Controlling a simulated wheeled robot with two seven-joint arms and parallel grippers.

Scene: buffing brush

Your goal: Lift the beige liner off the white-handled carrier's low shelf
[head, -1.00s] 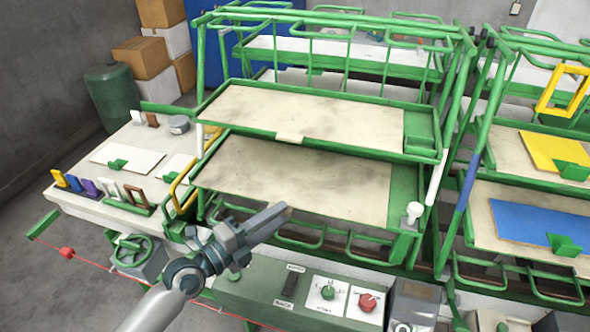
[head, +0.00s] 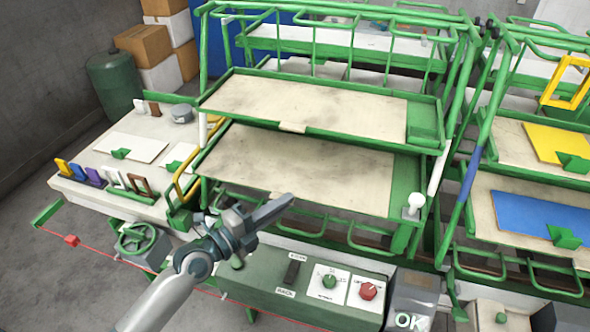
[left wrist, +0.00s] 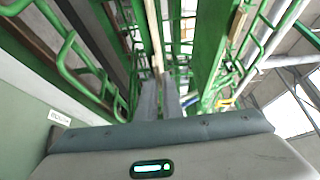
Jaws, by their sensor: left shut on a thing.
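The white-handled carrier is the middle green rack with a white knob (head: 415,205) at its right front. It has two shelves. A stained beige liner (head: 310,165) covers most of the low shelf (head: 407,185), leaving a green strip bare at the right. My left gripper (head: 286,200) is at the middle of this liner's front edge, shut on the liner there; a bit of pale tab shows by the fingertips. The fingers hide the grip itself. In the left wrist view the two fingers (left wrist: 160,98) are close together. My right gripper is in neither view.
A second beige liner (head: 300,105) lies on the upper shelf just above. A control box with a red knob (head: 368,291) stands in front, below my gripper. A side table (head: 75,188) with coloured frames is at left. Another rack with a blue panel (head: 540,215) stands close at right.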

